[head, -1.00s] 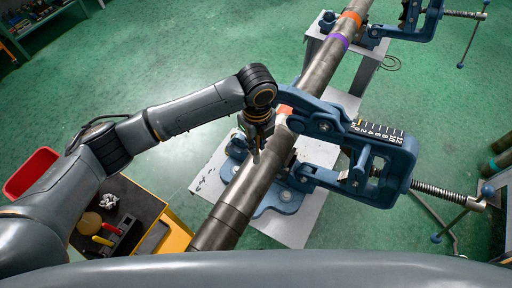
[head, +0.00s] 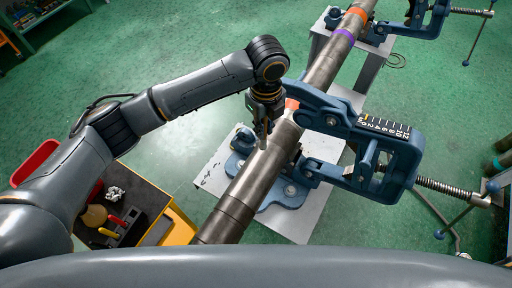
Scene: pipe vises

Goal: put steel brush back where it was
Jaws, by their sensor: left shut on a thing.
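My left gripper (head: 265,122) points down beside the near vise, at the left flank of the steel pipe (head: 262,168). It is shut on a slim thing, taken to be the steel brush (head: 264,138); only a narrow part shows below the fingers, against or just in front of the pipe. The gripper and wrist hide the rest, so I cannot tell whether it touches the pipe. The tool cart (head: 182,226), with a dark top and yellow edge, stands at the lower left. My right gripper is not in view.
The near blue pipe vise (head: 400,150) clamps the pipe on a pale stand (head: 208,176). A second vise (head: 428,22) is farther back. The cart holds crumpled foil (head: 115,193), a red-handled tool (head: 116,221) and a yellow-handled one (head: 108,233). Green floor lies open between.

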